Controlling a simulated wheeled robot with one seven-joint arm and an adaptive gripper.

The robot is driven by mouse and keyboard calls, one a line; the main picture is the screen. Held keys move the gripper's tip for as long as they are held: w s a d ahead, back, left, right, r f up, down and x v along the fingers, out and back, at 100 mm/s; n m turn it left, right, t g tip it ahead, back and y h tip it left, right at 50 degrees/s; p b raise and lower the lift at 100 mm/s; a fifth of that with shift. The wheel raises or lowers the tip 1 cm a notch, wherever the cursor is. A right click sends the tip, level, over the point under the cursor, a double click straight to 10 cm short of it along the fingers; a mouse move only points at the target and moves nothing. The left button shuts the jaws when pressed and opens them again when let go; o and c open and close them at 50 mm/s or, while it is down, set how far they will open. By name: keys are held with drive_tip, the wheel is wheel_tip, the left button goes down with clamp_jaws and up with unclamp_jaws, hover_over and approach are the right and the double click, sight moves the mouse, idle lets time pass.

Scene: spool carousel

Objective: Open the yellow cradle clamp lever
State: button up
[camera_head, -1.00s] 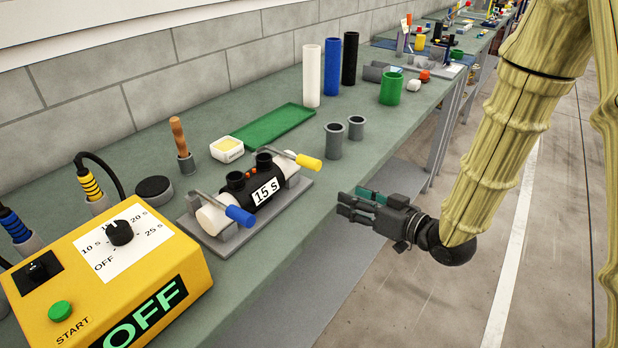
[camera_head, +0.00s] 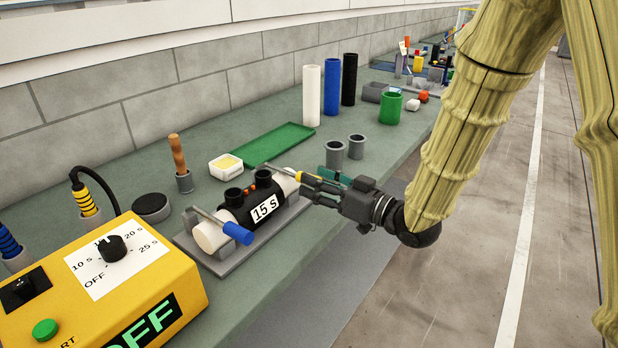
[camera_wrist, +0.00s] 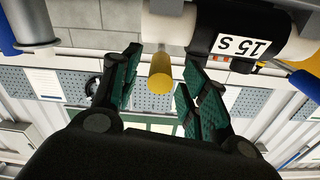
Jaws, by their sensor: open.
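The yellow clamp lever (camera_head: 305,177) is at the right end of the cradle (camera_head: 217,264), its handle pointing right. In the wrist view the yellow handle (camera_wrist: 161,72) hangs between the two green-padded fingers, with clear gaps on both sides. My gripper (camera_head: 312,187) is open around the handle; no contact shows. The cradle holds a white pipe with a black coupling (camera_head: 252,205) marked "15 S". The blue clamp lever (camera_head: 236,232) is at the cradle's left end. My fingers partly hide the yellow handle in the head view.
A yellow control box (camera_head: 130,275) with a dial stands at the front left. Grey cups (camera_head: 335,157) stand just behind my gripper. A green tray (camera_head: 268,146) and a white box (camera_head: 225,167) lie behind the cradle. The aisle floor at right is clear.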

drive_tip(key=shift+x, duration=1.4)
clamp_jaws()
